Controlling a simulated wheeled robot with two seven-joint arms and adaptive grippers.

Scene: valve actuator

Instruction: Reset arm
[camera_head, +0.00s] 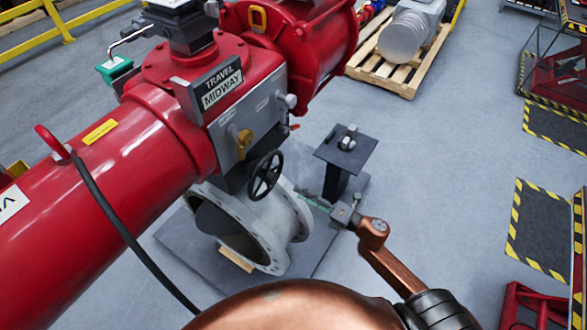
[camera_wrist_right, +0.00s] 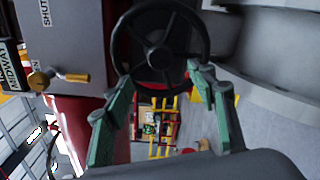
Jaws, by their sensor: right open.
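My right gripper (camera_head: 316,202) is open and empty, with thin green fingers, right of the black handwheel (camera_head: 265,176) on the red valve actuator (camera_head: 150,140). In the right wrist view, the open green fingers (camera_wrist_right: 160,76) point toward the handwheel (camera_wrist_right: 157,57), one at each side of its lower rim. A gap shows between gripper and wheel in the head view; whether a fingertip touches the rim in the wrist view I cannot tell. My copper right arm (camera_head: 390,268) comes in from the bottom. My left gripper is not in view.
A yellow lever (camera_head: 243,138) sits on the grey panel, also in the wrist view (camera_wrist_right: 72,77). A grey flanged pipe (camera_head: 285,230) stands below. A dark pedestal (camera_head: 345,155) stands close behind my gripper. A pallet (camera_head: 400,75) is farther back.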

